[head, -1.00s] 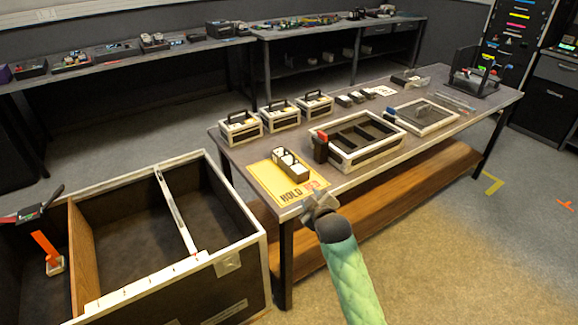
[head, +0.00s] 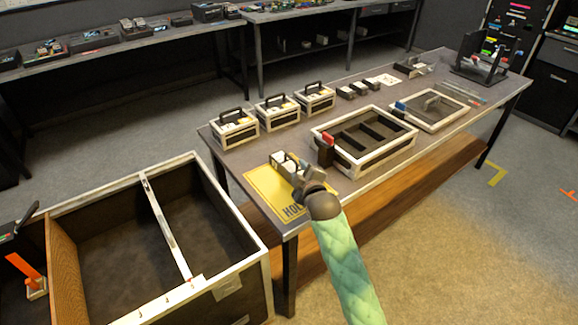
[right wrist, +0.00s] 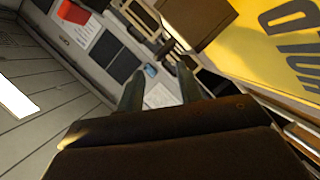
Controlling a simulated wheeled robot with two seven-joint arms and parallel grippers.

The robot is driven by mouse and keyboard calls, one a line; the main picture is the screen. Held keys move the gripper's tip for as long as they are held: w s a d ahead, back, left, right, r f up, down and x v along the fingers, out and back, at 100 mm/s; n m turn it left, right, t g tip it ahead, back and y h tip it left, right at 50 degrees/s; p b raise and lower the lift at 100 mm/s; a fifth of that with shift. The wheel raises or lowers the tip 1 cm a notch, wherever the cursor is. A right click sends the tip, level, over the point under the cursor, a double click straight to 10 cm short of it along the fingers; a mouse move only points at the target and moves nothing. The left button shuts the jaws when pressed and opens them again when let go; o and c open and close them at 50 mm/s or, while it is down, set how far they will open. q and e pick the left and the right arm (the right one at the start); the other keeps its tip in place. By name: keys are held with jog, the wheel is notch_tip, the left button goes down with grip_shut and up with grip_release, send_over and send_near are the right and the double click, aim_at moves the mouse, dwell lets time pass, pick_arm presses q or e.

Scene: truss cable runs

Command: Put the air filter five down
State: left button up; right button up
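I cannot pick out an air filter five by any label. A dark holder with white-topped blocks (head: 281,160) stands on the yellow HOLD mat (head: 262,188) at the table's near left corner. My right gripper (head: 299,182) is over the mat's right part and hides some of the holder and lettering; I cannot tell whether it touches the holder. In the right wrist view its two fingers (right wrist: 160,88) stand apart with nothing between them. The yellow mat (right wrist: 270,45) shows at the upper right there.
A large open case (head: 262,250) with a white divider bar (head: 165,225) stands left of the table. A compartment tray (head: 365,165) lies right of the mat, with a lidded tray (head: 460,110) beyond. Several small handled cases, one at the left (head: 234,130), line the table's back edge.

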aim_at(291, 159)
jog(key=shift+w+a, duration=0.25)
jog(key=shift+w, duration=0.45)
jog(key=x, duration=0.1)
jog(key=p+x, duration=0.1)
jog(key=x, duration=0.3)
jog(key=shift+s+a+r+p, duration=0.1)
jog(key=shift+a+r+p, duration=0.2)
jog(key=shift+p, duration=0.1)
jog(key=shift+w+a+f, duration=0.1)
jog(key=shift+w+f, duration=0.15)
jog(key=shift+w, duration=0.15)
pick_arm(q)
jog(key=shift+g+y, duration=0.3)
jog(key=shift+g, duration=0.1)
jog(key=r, duration=0.1)
jog(key=s+a+r, duration=0.1)
jog(key=a+r, duration=0.1)
jog(key=shift+s+a+r, duration=0.15)
jog(key=shift+s+a, duration=0.1)
pick_arm(e)
jog(key=shift+r, duration=0.1)
grip_shut()
